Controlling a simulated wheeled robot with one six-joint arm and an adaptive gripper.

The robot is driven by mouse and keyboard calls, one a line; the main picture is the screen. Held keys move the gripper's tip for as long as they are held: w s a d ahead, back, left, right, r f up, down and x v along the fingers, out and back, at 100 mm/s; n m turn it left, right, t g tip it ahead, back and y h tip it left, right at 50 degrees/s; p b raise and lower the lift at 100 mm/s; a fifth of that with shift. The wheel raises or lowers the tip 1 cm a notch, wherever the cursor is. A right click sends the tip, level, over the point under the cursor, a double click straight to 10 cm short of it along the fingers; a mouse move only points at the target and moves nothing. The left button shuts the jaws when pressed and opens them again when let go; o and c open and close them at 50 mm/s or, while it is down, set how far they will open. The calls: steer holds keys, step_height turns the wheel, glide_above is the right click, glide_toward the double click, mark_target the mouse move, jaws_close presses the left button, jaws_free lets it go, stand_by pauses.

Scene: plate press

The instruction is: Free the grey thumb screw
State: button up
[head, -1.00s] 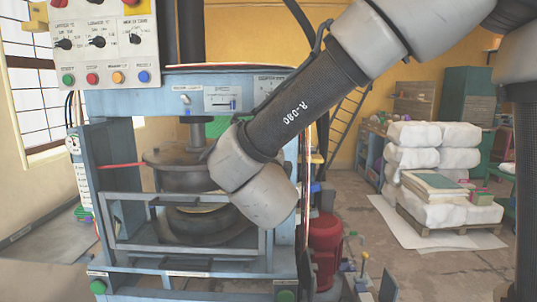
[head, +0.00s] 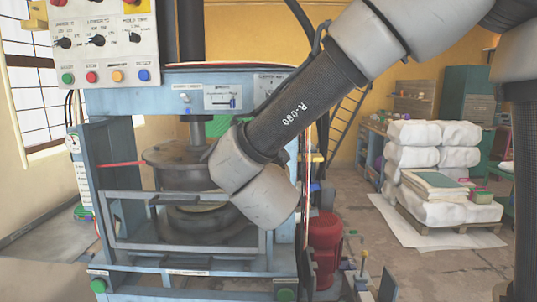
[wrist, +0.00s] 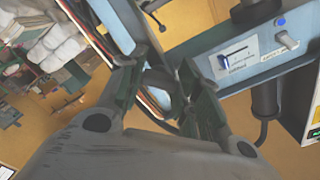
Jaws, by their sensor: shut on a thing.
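My gripper (wrist: 160,85) is shut on a small dark grey rounded piece between its fingers, in the middle of the wrist view. This looks like the grey thumb screw (wrist: 157,80), mostly covered by the fingers. In the head view my wrist hides the gripper and the piece, at the right part of the blue press (head: 125,85). A separate small light grey knob (wrist: 287,40) sticks out of the press's blue crossbar beside a white slider panel (wrist: 238,57), apart from my gripper.
A control box (head: 103,45) with knobs and coloured buttons hangs at the upper left. A red motor (head: 324,245) stands right of the press. White sacks (head: 420,150) on a pallet stand further back right. Open floor lies between them.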

steer(key=n, duration=0.9)
steer(key=shift+d+f, duration=0.15)
stand_by(0.4)
steer(key=o, duration=1)
steer(key=shift+s, duration=0.1)
steer(key=s, duration=1.2)
steer(key=shift+a, duration=0.2)
